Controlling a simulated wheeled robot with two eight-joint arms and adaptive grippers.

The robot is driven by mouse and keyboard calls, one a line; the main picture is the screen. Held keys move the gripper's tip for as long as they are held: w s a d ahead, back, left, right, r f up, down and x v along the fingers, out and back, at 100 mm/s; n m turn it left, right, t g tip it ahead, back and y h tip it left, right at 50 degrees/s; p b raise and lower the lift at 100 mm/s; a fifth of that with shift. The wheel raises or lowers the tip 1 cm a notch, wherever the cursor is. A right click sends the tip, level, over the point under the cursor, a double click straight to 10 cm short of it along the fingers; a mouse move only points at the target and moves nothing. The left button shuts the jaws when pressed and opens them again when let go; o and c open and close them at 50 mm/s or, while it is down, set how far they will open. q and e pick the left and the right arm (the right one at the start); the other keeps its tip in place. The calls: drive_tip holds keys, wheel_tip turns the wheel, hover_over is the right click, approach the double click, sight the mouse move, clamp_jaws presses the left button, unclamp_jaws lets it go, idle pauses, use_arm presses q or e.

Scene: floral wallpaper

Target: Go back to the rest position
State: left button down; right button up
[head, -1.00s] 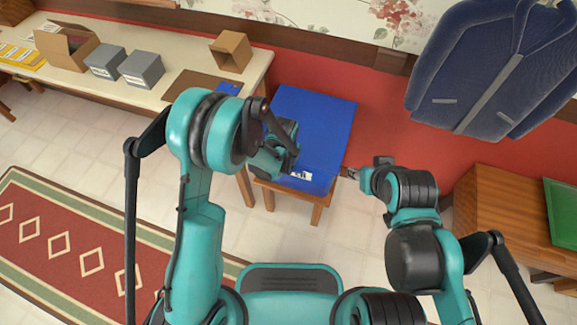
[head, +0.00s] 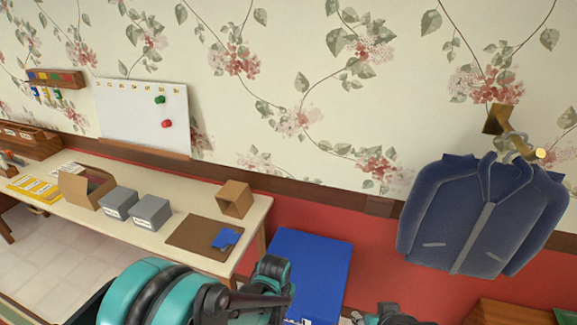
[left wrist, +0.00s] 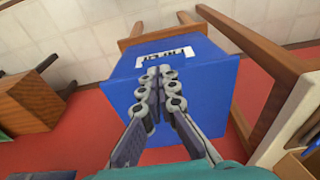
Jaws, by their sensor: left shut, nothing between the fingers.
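My left gripper (left wrist: 158,72) is shut and empty in the left wrist view, its two fingers together over the blue box (left wrist: 195,75) with a white label. I cannot tell if they touch it. In the head view my left arm comes in at the bottom, and its fingers are hidden behind the wrist. The blue box (head: 315,262) shows just beyond it. My right gripper (head: 356,316) is at the bottom edge, right of the blue box, mostly cut off and too small to read.
A long table (head: 130,225) at left holds an open cardboard box (head: 85,187), two grey boxes (head: 151,212) and a brown mat (head: 190,232). A blue jacket (head: 480,215) hangs at right. A wooden cabinet (head: 510,313) stands below it.

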use_arm(q)
drive_tip(key=s+a+r+n+t, duration=0.1)
drive_tip(key=s+a+r+t, duration=0.1)
drive_tip(key=s+a+r, duration=0.4)
drive_tip(key=s+a+r+n+t, duration=0.2)
drive_tip(key=s+a+r, duration=0.4)
drive_tip(key=a+r, duration=0.3)
wheel_tip(320, 180, up, 4)
drive_tip(key=shift+s+f+n+t+y, duration=0.1)
drive_tip(key=shift+s+n+t+y, duration=0.2)
drive_tip(key=shift+t, duration=0.4)
